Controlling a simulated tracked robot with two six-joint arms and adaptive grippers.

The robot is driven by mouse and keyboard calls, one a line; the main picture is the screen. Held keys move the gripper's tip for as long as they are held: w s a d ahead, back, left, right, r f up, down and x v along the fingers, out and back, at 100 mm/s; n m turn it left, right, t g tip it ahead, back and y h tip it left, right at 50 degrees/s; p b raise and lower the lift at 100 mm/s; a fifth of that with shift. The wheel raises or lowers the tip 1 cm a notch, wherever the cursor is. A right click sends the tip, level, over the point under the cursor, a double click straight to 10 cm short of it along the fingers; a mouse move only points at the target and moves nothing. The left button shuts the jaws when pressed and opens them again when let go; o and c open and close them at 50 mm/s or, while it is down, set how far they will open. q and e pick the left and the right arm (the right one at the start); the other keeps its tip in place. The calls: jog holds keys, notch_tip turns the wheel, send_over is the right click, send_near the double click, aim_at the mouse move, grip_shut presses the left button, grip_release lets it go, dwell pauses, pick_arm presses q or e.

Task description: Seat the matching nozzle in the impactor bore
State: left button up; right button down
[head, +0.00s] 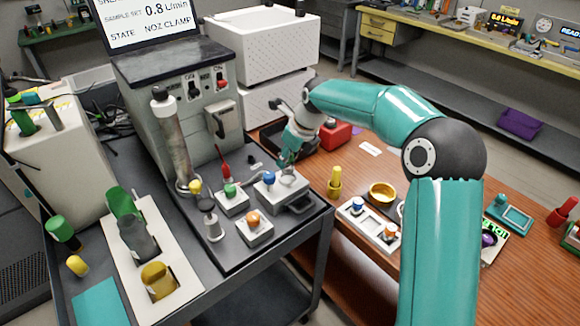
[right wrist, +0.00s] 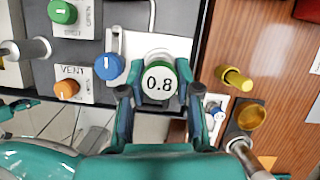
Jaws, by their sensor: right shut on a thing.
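My right gripper (head: 287,158) is above the pale block with the blue knob (head: 269,178) on the grey cart. In the right wrist view it is shut on a round nozzle (right wrist: 159,82) with a white face marked 0.8 and a green rim. The nozzle overlaps the pale block (right wrist: 122,45) beside the blue knob. The bore is hidden behind the nozzle and fingers, so I cannot tell whether the nozzle is in it or above it. The display (head: 145,18) reads 0.8 L/min and NOZ CLAMP.
Blocks with a green knob (head: 230,192) and an orange knob (head: 254,220) stand close by. A tall column (head: 172,140) rises behind them. A yellow peg (head: 334,182), a yellow ring (head: 382,193) and a small pale tray (head: 371,228) are on the wooden bench to the right.

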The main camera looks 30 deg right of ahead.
aim_at(290, 163)
notch_tip(290, 163, down, 4)
jog(key=shift+r, duration=0.2)
jog(key=c, duration=0.8)
grip_release()
jog(key=shift+r, duration=0.15)
jog(key=v, duration=1.2)
jog(key=shift+s, duration=0.1)
